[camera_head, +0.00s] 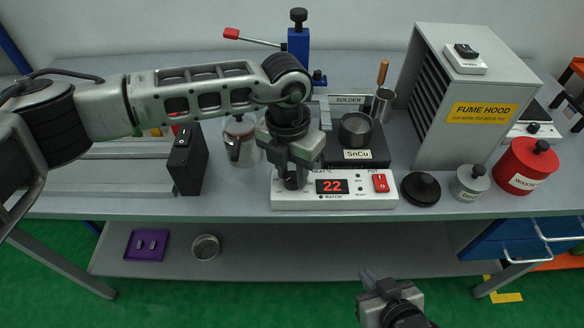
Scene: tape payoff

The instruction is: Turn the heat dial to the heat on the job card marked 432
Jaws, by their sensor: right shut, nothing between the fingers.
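The white solder pot controller (335,201) stands at the front of the bench. Its red display (332,186) reads 22, and a red switch (380,182) sits at its right. The heat dial is mostly hidden under my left gripper (291,174), which points down over the left end of the controller. I cannot tell whether its fingers touch or grip the dial. My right gripper (367,280) is shut and empty, low in front of the bench. I cannot make out a job card marked 432.
The pot labelled SnCu (356,130) stands behind the controller. A black lid (420,189), a grey tin (469,183) and a red waste can (526,166) are to the right. A black box (188,160) and a metal jug (240,142) are to the left. The fume hood (466,95) stands behind.

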